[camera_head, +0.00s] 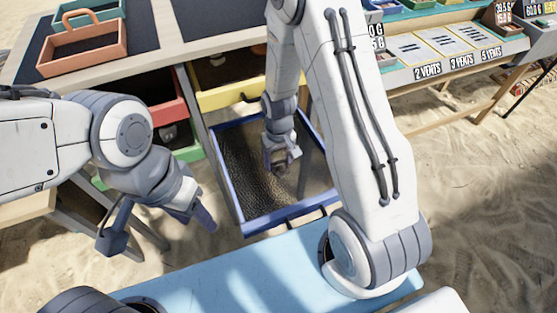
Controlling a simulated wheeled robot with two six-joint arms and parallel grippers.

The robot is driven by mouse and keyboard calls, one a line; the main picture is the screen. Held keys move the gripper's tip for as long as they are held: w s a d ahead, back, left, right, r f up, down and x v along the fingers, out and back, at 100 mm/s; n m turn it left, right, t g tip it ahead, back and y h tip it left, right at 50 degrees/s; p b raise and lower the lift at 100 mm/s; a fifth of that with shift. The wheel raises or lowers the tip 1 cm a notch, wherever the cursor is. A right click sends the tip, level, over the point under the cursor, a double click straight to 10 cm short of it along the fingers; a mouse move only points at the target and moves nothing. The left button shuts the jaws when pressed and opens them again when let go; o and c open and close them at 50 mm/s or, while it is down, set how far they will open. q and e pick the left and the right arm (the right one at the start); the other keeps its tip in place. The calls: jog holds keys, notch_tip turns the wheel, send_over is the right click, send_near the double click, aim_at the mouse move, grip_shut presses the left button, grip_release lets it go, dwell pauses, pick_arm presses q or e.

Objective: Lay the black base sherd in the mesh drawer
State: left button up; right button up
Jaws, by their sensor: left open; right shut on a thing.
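The mesh drawer (282,214) is pulled out, with a blue frame and a dark mesh floor. My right gripper (283,165) points down inside the drawer's outline, right of its middle. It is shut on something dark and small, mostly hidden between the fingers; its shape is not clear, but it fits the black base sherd. I cannot tell whether it touches the mesh. My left gripper (158,228) is open and empty, left of the drawer, with its fingers spread wide.
A yellow drawer (228,95) and a red drawer (152,112) stand partly open beside the mesh drawer. An orange carrier (83,50) stands on the tabletop at upper left. A tray labelled with vents (445,68) is at upper right. Sand lies to the right.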

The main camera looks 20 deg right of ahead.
jog(key=shift+f, duration=0.2)
jog(key=o, duration=1.5)
jog(key=shift+r, duration=0.1)
